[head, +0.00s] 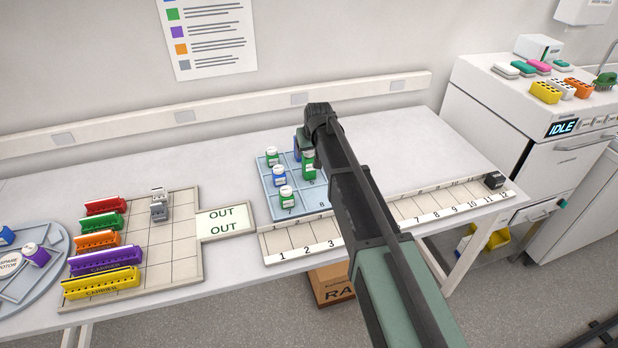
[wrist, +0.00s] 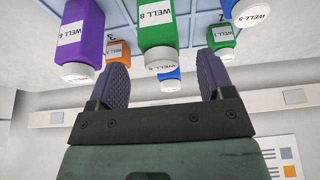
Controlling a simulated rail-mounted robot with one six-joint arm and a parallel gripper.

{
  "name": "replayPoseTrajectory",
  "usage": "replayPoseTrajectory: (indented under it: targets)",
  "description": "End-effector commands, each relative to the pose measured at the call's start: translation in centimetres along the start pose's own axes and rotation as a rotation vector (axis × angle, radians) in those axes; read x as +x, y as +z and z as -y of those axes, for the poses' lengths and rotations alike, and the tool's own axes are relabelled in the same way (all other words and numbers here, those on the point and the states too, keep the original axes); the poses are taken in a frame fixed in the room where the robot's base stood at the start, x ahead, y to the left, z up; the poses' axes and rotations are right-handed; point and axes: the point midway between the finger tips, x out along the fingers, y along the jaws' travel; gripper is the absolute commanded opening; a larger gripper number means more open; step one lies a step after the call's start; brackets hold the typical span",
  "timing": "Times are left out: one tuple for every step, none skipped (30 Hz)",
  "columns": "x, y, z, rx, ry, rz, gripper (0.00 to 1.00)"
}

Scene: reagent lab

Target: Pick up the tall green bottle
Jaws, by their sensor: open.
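The tall green bottle (head: 308,165) with a white cap stands upright on the blue gridded tray (head: 268,200); my arm covers part of the tray beside it. My gripper (head: 301,142) is over the tray's back part, close behind this bottle; its jaws are partly hidden in the head view. In the wrist view, which looks upside down, my gripper (wrist: 161,60) is open with two purple-grey fingers apart. A large green bottle (wrist: 158,28) labelled "WELL 8" shows across the gap between them. I cannot tell if it is inside the jaws; nothing is gripped.
Two shorter green bottles (head: 271,156) (head: 286,197) and a blue bottle (head: 279,176) stand left of the tall one. A numbered strip (head: 290,240) lies in front.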

Motion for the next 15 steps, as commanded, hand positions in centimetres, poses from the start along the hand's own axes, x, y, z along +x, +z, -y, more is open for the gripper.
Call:
replayPoseTrajectory:
  targets:
    - [0.6, 0.1, 0.0, 0.0, 0.0, 0.0, 0.74]
    - [0.5, 0.0, 0.0, 0.0, 0.0, 0.0, 0.74]
    - [0.4, 0.0, 0.0, 0.0, 0.0, 0.0, 0.74]
    - [0.6, 0.1, 0.0, 0.0, 0.0, 0.001, 0.74]
    - [0.9, 0.1, 0.0, 0.0, 0.0, 0.001, 0.74]
    - [1.6, 0.2, 0.0, 0.0, 0.0, 0.001, 0.74]
    - [2.2, 0.2, 0.0, 0.0, 0.0, 0.001, 0.74]
    - [2.9, 0.3, 0.0, 0.0, 0.0, 0.001, 0.74]
    - [3.8, 0.3, 0.0, 0.0, 0.0, 0.001, 0.74]
    - [4.4, 0.4, 0.0, 0.0, 0.0, 0.001, 0.74]
    - [5.0, 0.4, 0.0, 0.0, 0.0, 0.001, 0.74]
    - [5.5, 0.3, 0.0, 0.0, 0.0, 0.001, 0.74]
    - [5.8, 0.3, 0.0, 0.0, -0.001, 0.001, 0.74]
    - [5.8, 0.2, 0.0, 0.0, -0.001, 0.001, 0.74]
    - [5.7, 0.2, 0.0, 0.0, -0.001, 0.001, 0.74]
